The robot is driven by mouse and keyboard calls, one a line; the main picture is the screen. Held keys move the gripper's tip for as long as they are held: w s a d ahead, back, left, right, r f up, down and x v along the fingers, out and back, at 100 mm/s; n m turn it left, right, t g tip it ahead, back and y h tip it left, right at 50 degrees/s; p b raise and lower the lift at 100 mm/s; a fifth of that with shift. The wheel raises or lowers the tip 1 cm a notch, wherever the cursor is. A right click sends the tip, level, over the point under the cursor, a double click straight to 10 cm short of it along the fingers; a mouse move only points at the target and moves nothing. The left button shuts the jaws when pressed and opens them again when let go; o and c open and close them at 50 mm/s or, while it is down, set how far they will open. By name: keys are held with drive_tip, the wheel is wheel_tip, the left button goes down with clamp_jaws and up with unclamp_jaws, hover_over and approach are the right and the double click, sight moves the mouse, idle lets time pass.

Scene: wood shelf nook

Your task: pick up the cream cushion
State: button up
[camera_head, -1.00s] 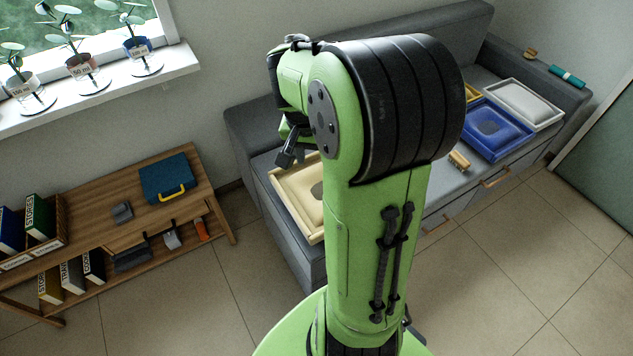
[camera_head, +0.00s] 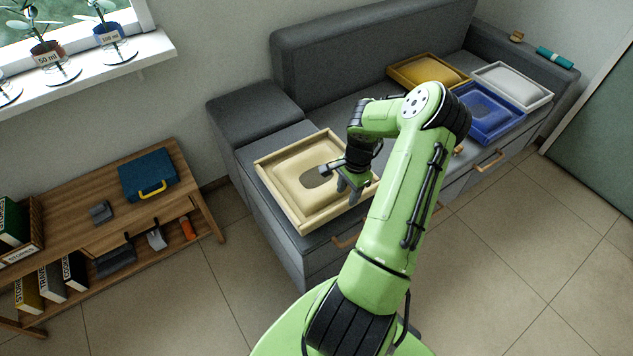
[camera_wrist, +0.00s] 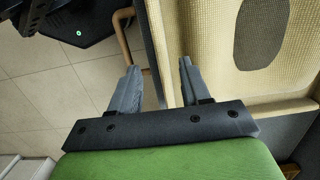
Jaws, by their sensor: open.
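The cream cushion (camera_head: 292,168) lies in a cream wood-rimmed tray (camera_head: 268,187) on the near left end of the grey sofa. It has a dark grey oval patch on its top, near the gripper. My gripper (camera_head: 348,190) is open and empty at the tray's right side. In the wrist view the cushion (camera_wrist: 215,45) fills the upper right. There my gripper's two fingers (camera_wrist: 158,82) point up the picture, apart, on either side of the tray's rim (camera_wrist: 162,35). I cannot tell how high the fingertips are above the tray.
A yellow tray (camera_head: 425,71), a blue tray (camera_head: 517,131) and a white tray (camera_head: 548,99) stand farther along the sofa (camera_head: 330,50). A wooden shelf unit (camera_head: 85,215) with a blue case (camera_head: 148,175) stands at the left. Tiled floor is clear in front.

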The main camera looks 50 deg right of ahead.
sight(344, 203)
drive_tip(key=f, duration=0.1)
drive_tip(key=f+b, duration=0.1)
drive_tip(key=f, duration=0.1)
drive_tip(key=f+b, duration=0.1)
drive_tip(key=f, duration=0.1)
drive_tip(key=shift+w+a+f, duration=0.1)
drive_tip(key=shift+w+a, duration=0.1)
drive_tip(key=shift+a, duration=0.15)
clamp_jaws()
idle(0.9)
